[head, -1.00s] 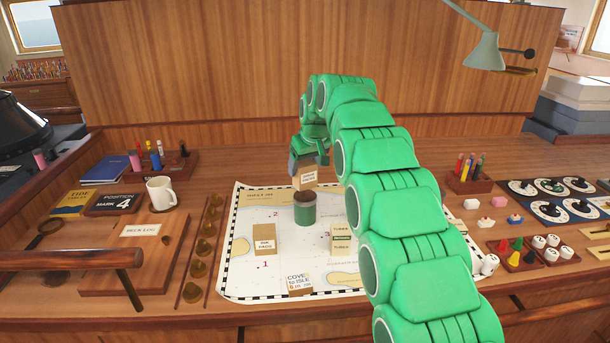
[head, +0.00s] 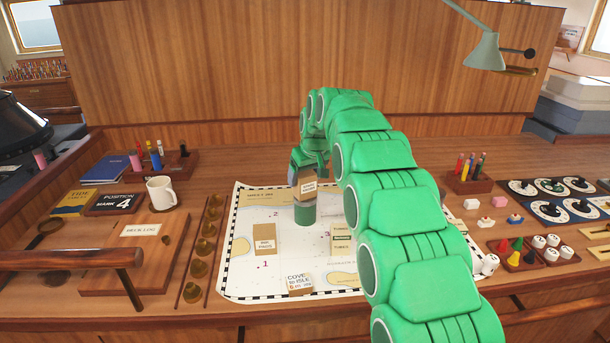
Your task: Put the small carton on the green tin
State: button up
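The small carton (head: 308,187) is brown with a pale label, in the middle of the head view. It is upright at the top of the green tin (head: 305,213) and overlaps its upper part in the picture; I cannot tell whether they touch. The tin stands on the chart. My gripper (head: 304,172) is at the carton from above and behind, with a grey finger at the carton's left side. It appears shut on the carton. The other finger is hidden.
The chart (head: 262,284) carries a carton at left (head: 264,238), a tubes carton (head: 343,238) partly beside my arm, and a small sign (head: 299,283) in front. A mug (head: 161,192) stands at left. A pencil holder (head: 468,182) stands at right.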

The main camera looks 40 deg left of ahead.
jog(key=shift+o, duration=1.4)
jog(key=shift+r, duration=0.15)
jog(key=v, duration=1.2)
jog(key=shift+d, duration=0.2)
